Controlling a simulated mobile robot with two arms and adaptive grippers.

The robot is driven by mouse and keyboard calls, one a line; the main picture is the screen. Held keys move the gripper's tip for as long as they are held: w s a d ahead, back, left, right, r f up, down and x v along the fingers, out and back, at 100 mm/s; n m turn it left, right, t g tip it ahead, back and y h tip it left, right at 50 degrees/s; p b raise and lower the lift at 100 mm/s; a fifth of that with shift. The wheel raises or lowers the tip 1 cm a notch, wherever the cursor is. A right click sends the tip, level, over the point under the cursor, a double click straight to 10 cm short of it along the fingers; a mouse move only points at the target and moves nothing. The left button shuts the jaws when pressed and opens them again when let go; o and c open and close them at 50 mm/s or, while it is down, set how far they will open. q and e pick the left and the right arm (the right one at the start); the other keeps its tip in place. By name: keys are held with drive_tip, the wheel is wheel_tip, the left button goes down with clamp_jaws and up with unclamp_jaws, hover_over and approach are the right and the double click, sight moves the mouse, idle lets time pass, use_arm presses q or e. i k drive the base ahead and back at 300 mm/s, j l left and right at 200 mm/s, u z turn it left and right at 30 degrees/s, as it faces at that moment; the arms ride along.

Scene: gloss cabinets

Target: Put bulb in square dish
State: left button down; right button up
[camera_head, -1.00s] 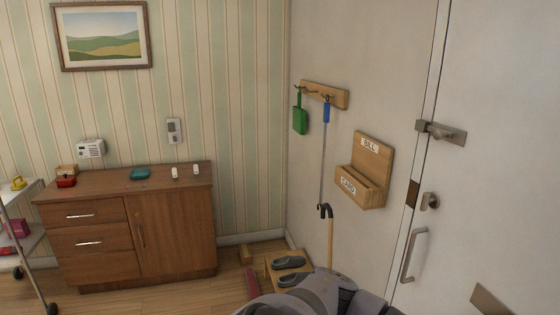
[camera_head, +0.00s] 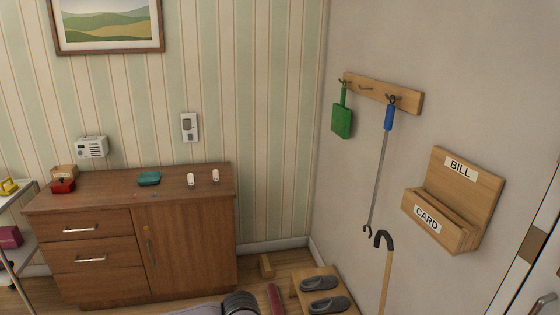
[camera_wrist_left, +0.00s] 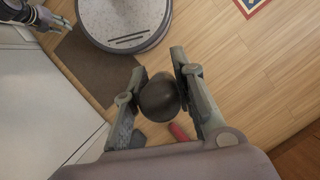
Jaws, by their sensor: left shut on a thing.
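In the left wrist view my left gripper (camera_wrist_left: 160,92) is shut on a dark, round, ball-like thing (camera_wrist_left: 158,98), which I take to be the bulb. It is held above the floor, between the two fingers. A teal dish (camera_head: 149,179), squarish in outline, sits on top of the wooden cabinet (camera_head: 190,230) in the head view, well away from the gripper. My right gripper (camera_wrist_left: 42,18) shows small at the top left of the left wrist view; its finger state is unclear. Neither gripper is clearly visible in the head view.
On the cabinet top are a red dish (camera_head: 62,186), a wooden box (camera_head: 64,172), two small white items (camera_head: 190,179) and tiny coloured bits. The front right top is clear. A shoe bench (camera_head: 318,290), a cane (camera_head: 385,270) and a wall organizer (camera_head: 455,205) are at right.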

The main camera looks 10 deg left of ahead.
sight(149, 180)
drive_tip(key=i+j+u, duration=0.6)
drive_tip(key=i+u, duration=0.65)
drive_tip(key=i, duration=0.15)
drive_tip(key=i+z, duration=0.1)
drive_tip(key=i, duration=0.5)
drive_tip(key=i+j, duration=0.1)
drive_tip(key=i, duration=0.55)
drive_tip(key=i+j+z, duration=0.15)
drive_tip(key=i, duration=0.45)
